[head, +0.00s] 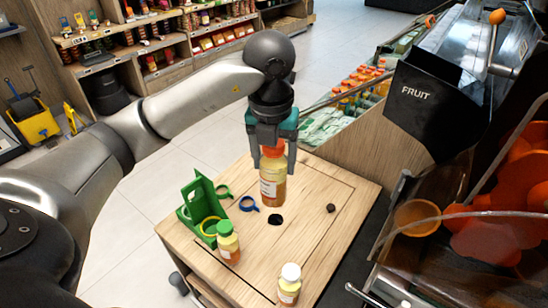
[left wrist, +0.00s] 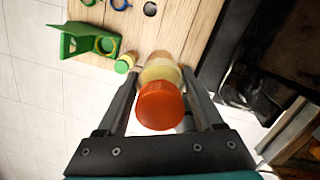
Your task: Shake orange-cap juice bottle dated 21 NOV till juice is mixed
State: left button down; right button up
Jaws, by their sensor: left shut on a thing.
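An orange-cap juice bottle (head: 272,182) is held upright by my left gripper (head: 273,160), whose fingers are shut on it near the cap. The bottle is above the wooden table top (head: 330,185); I cannot tell whether its base touches the wood. Its juice looks orange-yellow, with a pale label whose date is too small to read. In the left wrist view, the orange cap (left wrist: 160,105) sits between the two fingers. A green-cap bottle (head: 228,243) and a white-cap bottle (head: 289,285) stand on the table. My right gripper is not in view.
A green holder (head: 203,205) stands at the table's left, with a blue ring (head: 249,204) beside it. A dark hole (head: 275,220) is in the table top. The black juicer (head: 450,85) is at right. The table's right part is mostly clear.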

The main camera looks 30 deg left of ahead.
pick_arm(q)
jog(key=shift+f+b, duration=0.5)
jog(key=shift+f, duration=0.45)
notch_tip(320, 180, up, 4)
jog(key=p, duration=0.3)
jog(key=shift+f+b, duration=1.75)
jog(key=shift+f, duration=0.3)
jog(key=shift+r, duration=0.1)
